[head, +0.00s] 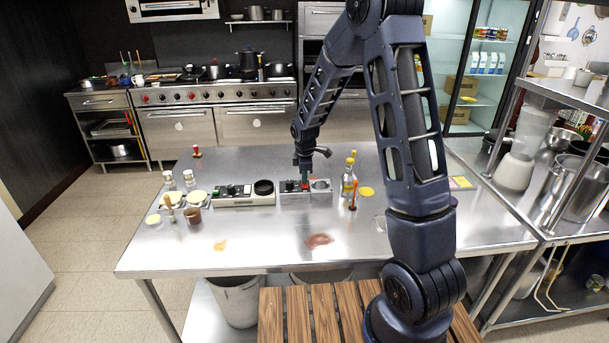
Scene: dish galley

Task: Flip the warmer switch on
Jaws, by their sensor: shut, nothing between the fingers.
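Two low grey units stand side by side on the steel table (270,240). The right unit (306,196) has a round plate at its right and small controls at its left, with a bit of red showing. The left unit (243,200) has a black round part and small dark controls. I cannot tell for sure which is the warmer, nor how any switch is set. My gripper (304,182) is shut and empty, pointing down over the controls of the right unit. It hides part of them, and I cannot tell whether it touches.
Bottles (349,182) stand just right of the right unit. A brown cup (193,215), shakers and pale discs are at the left. A reddish spill (319,240) lies in front. The table's front middle is mostly clear. Steel shelving (560,240) stands at the right.

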